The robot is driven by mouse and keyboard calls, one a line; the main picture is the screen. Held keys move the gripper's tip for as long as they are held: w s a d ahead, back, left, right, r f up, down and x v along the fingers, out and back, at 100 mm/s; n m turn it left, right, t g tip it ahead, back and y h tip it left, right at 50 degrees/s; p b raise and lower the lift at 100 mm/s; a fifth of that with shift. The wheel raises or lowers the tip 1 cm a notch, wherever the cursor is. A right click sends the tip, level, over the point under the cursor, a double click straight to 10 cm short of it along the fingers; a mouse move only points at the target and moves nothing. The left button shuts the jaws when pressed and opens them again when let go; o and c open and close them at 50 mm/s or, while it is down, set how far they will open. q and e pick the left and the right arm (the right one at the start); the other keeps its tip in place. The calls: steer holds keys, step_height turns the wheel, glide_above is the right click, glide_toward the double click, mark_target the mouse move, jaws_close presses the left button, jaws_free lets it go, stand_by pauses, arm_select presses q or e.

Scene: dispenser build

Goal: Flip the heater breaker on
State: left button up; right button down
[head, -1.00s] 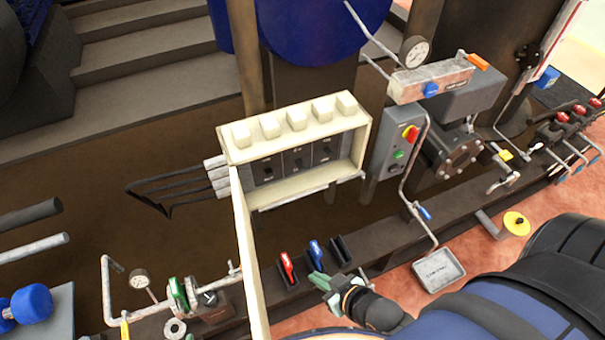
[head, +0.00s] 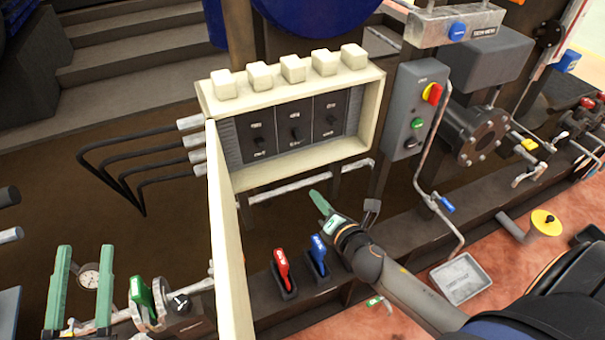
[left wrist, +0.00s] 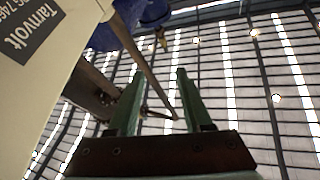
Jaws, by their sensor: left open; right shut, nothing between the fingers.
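The cream breaker box (head: 377,105) stands open in the head view, its door (head: 232,240) swung out toward me on the left. Inside are three dark breakers: left (head: 257,137), middle (head: 296,132) and right (head: 332,120). Their labels are too small to read, so I cannot tell which is the heater's. My right gripper (head: 320,203) is shut and empty, below the box and apart from it. My left gripper (head: 84,250) is open and empty, left of the door. The left wrist view shows its fingers (left wrist: 153,80) spread, with a cream labelled panel (left wrist: 45,70) at upper left.
Red (head: 283,270) and blue (head: 318,255) handles stand in holders below the box. A grey control box (head: 412,110) with a red-yellow knob is to the right. Black cables run left from the box. A gauge (head: 88,277) and green valve (head: 142,300) are near my left gripper.

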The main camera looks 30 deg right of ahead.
mark_target(295, 149)
arm_select(q)
steer(key=s+d+r+m+t+h+b, duration=0.1)
steer(key=s+r+m+h+b, duration=0.2)
steer(key=s+m+h+b, duration=0.2)
steer(key=shift+s+d+h+b, duration=0.15)
steer(key=shift+s+h+b, duration=0.5)
steer(key=shift+h, duration=0.35)
arm_select(e)
steer(key=w+n+t, duration=0.1)
steer(key=n, duration=0.2)
steer(key=w+d+n+t, duration=0.1)
steer(key=w+n, duration=0.1)
steer(key=n, duration=0.1)
steer(key=w+d+n, duration=0.1)
steer(key=w+n, duration=0.1)
steer(key=n, duration=0.1)
steer(key=shift+d+f+t, duration=0.2)
steer(key=shift+t, duration=0.2)
arm_select(q)
steer(key=shift+w, duration=0.15)
